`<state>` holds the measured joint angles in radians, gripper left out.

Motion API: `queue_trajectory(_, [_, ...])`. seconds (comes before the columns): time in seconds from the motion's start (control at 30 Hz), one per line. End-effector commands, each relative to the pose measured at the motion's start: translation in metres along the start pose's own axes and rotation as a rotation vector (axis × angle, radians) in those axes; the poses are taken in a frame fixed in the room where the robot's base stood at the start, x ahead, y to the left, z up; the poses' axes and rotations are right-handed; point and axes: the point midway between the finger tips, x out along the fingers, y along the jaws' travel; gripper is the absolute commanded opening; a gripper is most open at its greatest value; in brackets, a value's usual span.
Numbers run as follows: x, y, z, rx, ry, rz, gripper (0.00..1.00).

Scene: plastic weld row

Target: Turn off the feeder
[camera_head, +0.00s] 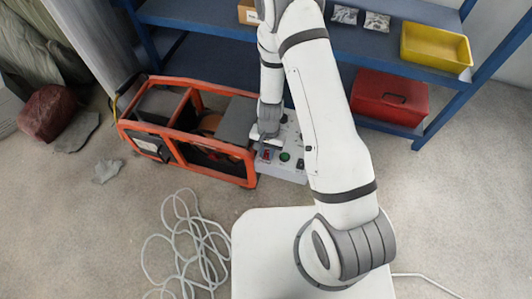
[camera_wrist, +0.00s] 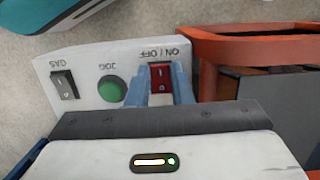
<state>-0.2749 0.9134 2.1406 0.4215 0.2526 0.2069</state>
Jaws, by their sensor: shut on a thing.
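The feeder's pale control panel (camera_wrist: 105,62) fills the upper middle of the wrist view, with its labels upside down. It also shows in the head view (camera_head: 279,172), beside the orange-framed machine. The red ON / OFF rocker switch (camera_wrist: 161,73) sits at the panel's right end in the wrist view. My gripper (camera_wrist: 163,92) is shut on this switch, with one blue finger on each side of it. I cannot tell which way the rocker is pressed. In the head view my gripper (camera_head: 266,142) is at the panel, partly hidden by my wrist.
The green JOG button (camera_wrist: 112,89) and black GAS switch (camera_wrist: 64,84) are left of my fingers. The orange frame (camera_head: 172,152) stands close by. A blue shelf (camera_head: 385,45) with a yellow bin (camera_head: 436,48) and red toolbox (camera_head: 389,98) is behind. Coiled cable (camera_head: 183,245) lies on the floor.

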Motion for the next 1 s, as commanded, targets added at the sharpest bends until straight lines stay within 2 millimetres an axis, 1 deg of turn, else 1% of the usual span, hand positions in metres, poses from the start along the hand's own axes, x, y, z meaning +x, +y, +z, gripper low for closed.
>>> queue_trajectory(0.2, [-0.0006, 0.0000, -0.0024, 0.000, -0.080, 0.000, 0.00])
queue_trajectory(0.5, [-0.0010, 0.0001, -0.0023, 0.000, -0.085, 0.000, 0.00])
queue_trajectory(0.53, [-0.0010, 0.0001, -0.0023, 0.000, -0.085, 0.000, 0.22])
queue_trajectory(0.6, [-0.0010, 0.0001, -0.0023, 0.000, -0.084, 0.000, 0.27])
queue_trajectory(0.77, [-0.0011, 0.0002, -0.0024, 0.000, -0.084, 0.000, 0.40])
queue_trajectory(0.8, [-0.0011, 0.0002, -0.0024, 0.000, -0.084, 0.000, 0.42])
queue_trajectory(1.0, [-0.0018, 0.0003, -0.0025, 0.000, -0.083, 0.000, 0.42])
